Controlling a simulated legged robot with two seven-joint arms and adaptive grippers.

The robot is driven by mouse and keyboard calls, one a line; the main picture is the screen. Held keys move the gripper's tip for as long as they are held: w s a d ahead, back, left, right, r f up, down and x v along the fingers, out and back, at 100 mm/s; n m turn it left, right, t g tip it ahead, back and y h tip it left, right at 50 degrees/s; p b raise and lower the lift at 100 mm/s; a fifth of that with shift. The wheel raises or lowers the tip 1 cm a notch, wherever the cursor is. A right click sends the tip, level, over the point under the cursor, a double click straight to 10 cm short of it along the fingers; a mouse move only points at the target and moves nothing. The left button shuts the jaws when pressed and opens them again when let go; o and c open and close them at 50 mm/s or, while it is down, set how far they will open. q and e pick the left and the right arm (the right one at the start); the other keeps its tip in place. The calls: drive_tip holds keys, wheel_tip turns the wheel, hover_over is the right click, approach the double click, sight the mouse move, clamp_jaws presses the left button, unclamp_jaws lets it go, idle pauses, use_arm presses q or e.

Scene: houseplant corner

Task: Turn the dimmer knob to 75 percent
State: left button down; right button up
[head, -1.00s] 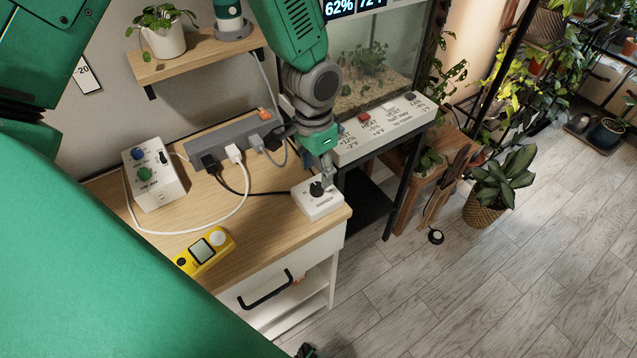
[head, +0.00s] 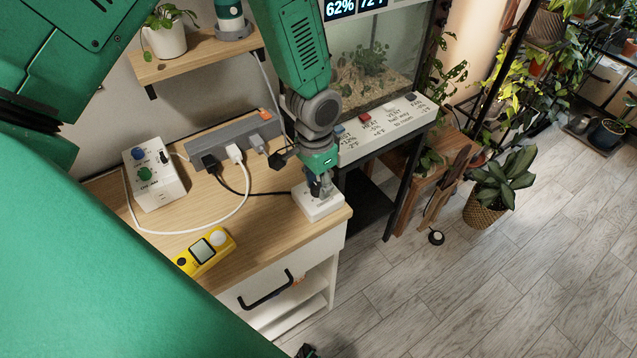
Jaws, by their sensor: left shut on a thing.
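The white dimmer box (head: 318,208) sits at the right front corner of the wooden cabinet top. My left gripper (head: 321,192) points down over the box and is shut on its dark dimmer knob. The fingers hide the knob and most of the dial marks, so its setting cannot be read. My right gripper cannot be made out.
A power strip (head: 235,139) with plugs and cables lies behind the dimmer. A white control box (head: 154,180) and a yellow meter (head: 206,251) stand to the left. A labelled button panel (head: 385,128) fronts the glass tank (head: 375,70) on the right.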

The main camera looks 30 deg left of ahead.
use_arm(q)
drive_tip(key=m+p, duration=0.1)
drive_tip(key=m, duration=0.1)
drive_tip(key=shift+r+m+p, duration=0.1)
drive_tip(key=shift+m+p, duration=0.2)
drive_tip(key=shift+p, duration=0.05)
drive_tip(key=m+p, duration=0.1)
drive_tip(key=m, duration=0.1)
drive_tip(key=shift+m, duration=0.4)
drive_tip(key=m+p, duration=0.1)
drive_tip(key=m, duration=0.2)
drive_tip(key=shift+p, duration=0.35)
drive_tip(key=shift+m+p, duration=0.45)
drive_tip(key=shift+m, duration=1.15)
drive_tip(key=shift+w+y, duration=0.1)
drive_tip(key=shift+y, duration=0.2)
drive_tip(key=c, duration=1.2)
unclamp_jaws()
